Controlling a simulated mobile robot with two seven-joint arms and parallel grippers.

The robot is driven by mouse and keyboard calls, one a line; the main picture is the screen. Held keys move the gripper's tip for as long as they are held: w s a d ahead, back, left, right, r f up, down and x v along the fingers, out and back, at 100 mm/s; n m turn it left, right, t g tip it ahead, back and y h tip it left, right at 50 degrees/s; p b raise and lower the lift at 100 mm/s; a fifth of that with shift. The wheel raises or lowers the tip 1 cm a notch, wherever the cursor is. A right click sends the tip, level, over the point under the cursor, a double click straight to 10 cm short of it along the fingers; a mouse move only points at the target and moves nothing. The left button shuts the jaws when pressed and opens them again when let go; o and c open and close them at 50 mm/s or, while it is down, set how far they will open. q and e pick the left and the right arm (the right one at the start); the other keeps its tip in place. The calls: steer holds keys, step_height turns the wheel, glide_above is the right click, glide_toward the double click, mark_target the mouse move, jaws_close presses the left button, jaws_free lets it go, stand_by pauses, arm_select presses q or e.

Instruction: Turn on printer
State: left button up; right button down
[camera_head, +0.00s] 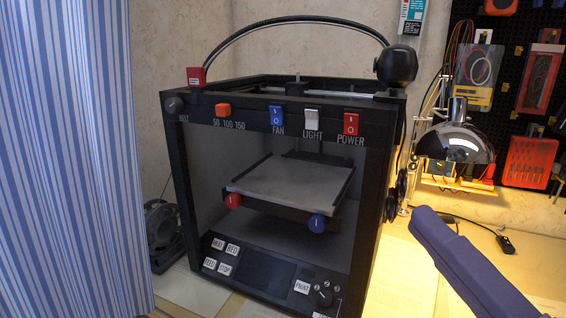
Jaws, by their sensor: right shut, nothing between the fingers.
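The printer (370,215) is a black box-shaped 3D printer standing on the table, with its open front facing me. Its red switch (351,123) sits at the right end of the top front bar, above the label POWER. Which way that switch is set is too small to tell. A white LIGHT switch (312,118) and a blue FAN switch (277,116) are to its left. The printer's lower screen (251,268) is dark. My right gripper (425,219) is blue, shut and empty, to the right of the printer and lower than the POWER switch. My left gripper is out of view.
An orange slider (222,110) is left of the FAN switch. A shiny lit lamp (456,140) stands right of the printer, before the pegboard (515,95). A striped blue curtain (75,160) fills the left side. A spool (160,235) stands between curtain and printer.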

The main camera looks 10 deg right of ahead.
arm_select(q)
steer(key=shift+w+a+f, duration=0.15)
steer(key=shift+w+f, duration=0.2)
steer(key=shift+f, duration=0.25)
arm_select(e)
steer(key=shift+w+a+f+n+y, duration=0.15)
steer(key=shift+a+f+n+y, duration=0.1)
steer(key=shift+a+n+y, duration=0.4)
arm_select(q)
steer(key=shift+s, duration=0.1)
arm_select(e)
steer(key=p, duration=0.2)
glide_toward(351, 124)
steer(key=w+a, duration=0.3)
steer(key=a, duration=0.2)
steer(key=shift+w+d+r+p, duration=0.45)
steer(key=shift+w+d+r, duration=0.35)
steer(key=shift+r, duration=0.1)
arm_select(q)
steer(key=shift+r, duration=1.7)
arm_select(e)
steer(key=shift+w+d+r, duration=0.15)
steer(key=shift+w+d, duration=0.3)
steer(key=shift+w, duration=0.15)
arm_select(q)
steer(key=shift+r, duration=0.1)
